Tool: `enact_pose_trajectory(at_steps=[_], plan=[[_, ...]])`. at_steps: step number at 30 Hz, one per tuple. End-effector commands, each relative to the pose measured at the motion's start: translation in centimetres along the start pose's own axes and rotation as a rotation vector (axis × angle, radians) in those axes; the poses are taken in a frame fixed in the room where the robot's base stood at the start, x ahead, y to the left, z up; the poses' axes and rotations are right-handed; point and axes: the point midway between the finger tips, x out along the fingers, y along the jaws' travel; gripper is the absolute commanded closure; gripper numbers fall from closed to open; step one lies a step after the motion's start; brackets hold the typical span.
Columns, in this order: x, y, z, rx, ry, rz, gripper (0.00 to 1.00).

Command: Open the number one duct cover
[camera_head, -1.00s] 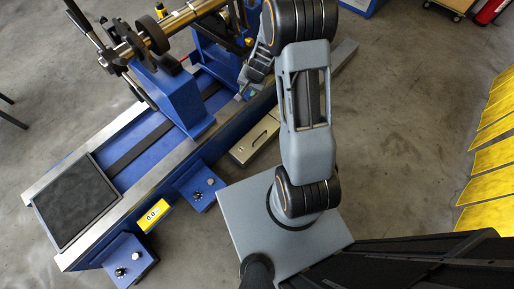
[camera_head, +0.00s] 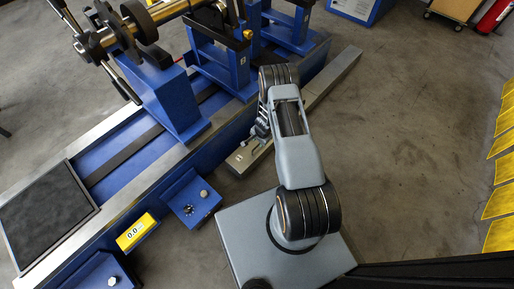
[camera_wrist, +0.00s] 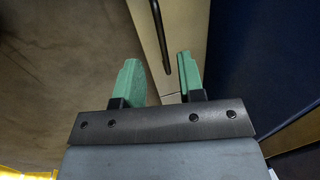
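A long, narrow beige duct cover (camera_head: 243,160) lies on the floor alongside the blue machine base. Its far part is hidden behind my arm. I cannot read any number on it. In the wrist view the beige cover (camera_wrist: 190,25) runs away from my gripper and carries a slim black bar handle (camera_wrist: 160,35). My gripper (camera_wrist: 160,77) has two green fingers, spread apart with nothing held. The near end of the handle shows between the fingertips, apparently below them; the exact gap is unclear. In the head view my gripper (camera_head: 262,128) is small and partly hidden, above the cover.
The blue balancing machine (camera_head: 175,100) stands directly left of the cover. A longer metal strip (camera_head: 335,78) continues beyond my arm. Open concrete floor lies to the right.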

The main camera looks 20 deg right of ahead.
Motion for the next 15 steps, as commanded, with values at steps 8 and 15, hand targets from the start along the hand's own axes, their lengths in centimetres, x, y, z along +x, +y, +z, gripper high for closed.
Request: enact_pose_trajectory(at_steps=[8,15], plan=[[4.6,0.1,0.1,-0.002,-0.001,0.0,0.64],[6.1,0.0,0.0,-0.002,-0.001,0.0,0.64]])
